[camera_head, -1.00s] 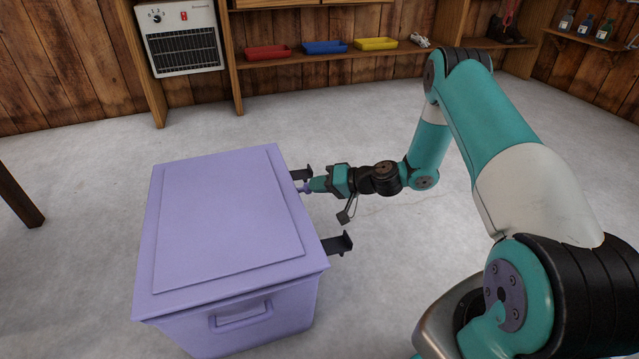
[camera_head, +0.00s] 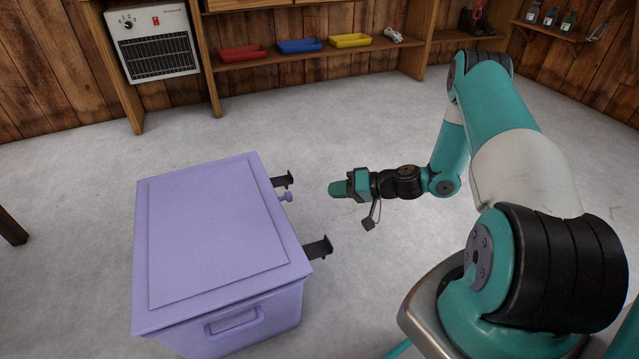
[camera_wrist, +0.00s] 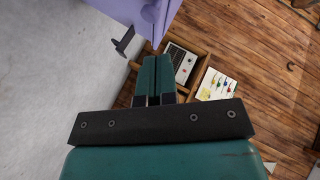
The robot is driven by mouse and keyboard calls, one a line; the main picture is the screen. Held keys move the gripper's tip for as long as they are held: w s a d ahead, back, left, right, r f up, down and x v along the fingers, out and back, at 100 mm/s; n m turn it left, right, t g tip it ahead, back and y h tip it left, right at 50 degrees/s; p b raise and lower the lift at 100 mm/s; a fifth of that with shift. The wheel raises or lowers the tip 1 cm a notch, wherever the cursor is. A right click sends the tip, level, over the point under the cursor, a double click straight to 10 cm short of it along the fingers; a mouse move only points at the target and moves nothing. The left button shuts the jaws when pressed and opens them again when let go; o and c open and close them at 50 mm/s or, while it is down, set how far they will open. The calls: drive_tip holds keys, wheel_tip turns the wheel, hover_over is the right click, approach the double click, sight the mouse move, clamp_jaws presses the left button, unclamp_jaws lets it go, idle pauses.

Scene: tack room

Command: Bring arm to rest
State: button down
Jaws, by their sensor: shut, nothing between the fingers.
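My gripper (camera_head: 338,189) is shut and empty, held out to the left over the floor. In the head view it is apart from the lilac chest (camera_head: 222,225), to the right of its small lilac knob (camera_head: 286,197). In the wrist view the closed fingers (camera_wrist: 155,80) point toward the lilac chest (camera_wrist: 112,8) and the wall beyond. The chest has a closed lid and two black brackets, a far one (camera_head: 283,180) and a near one (camera_head: 318,248), on its right side.
Shelves at the back hold a red tray (camera_head: 242,52), a blue tray (camera_head: 299,46) and a yellow tray (camera_head: 350,40). A white heater (camera_head: 152,45) hangs at the back left. A dark wooden leg (camera_head: 12,228) stands at the left edge. Open floor (camera_head: 350,120) lies between.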

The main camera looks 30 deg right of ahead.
drive_tip(key=shift+s+d, duration=0.25)
drive_tip(key=shift+d, duration=0.05)
drive_tip(key=s+a+r+n+g+p, duration=0.3)
drive_tip(key=a+r+n+g, duration=0.45)
drive_tip(key=a+r, duration=1.1)
drive_tip(key=s+a+r+n+g+h+p, duration=0.1)
drive_tip(key=s+a+r+n+h+p, duration=0.15)
drive_tip(key=s+r, duration=0.75)
drive_tip(key=s+a+r+n+g+h+p, duration=0.1)
drive_tip(key=s+a+r+g+h, duration=0.15)
drive_tip(key=s+r, duration=0.65)
drive_tip(key=s+r+t+p, duration=0.1)
drive_tip(key=s+r+p, duration=0.2)
drive_tip(key=r+p, duration=3.3)
drive_tip(key=shift+a+m+h+p, duration=0.25)
drive_tip(key=shift+m+h+p, duration=0.05)
drive_tip(key=shift+p, duration=0.45)
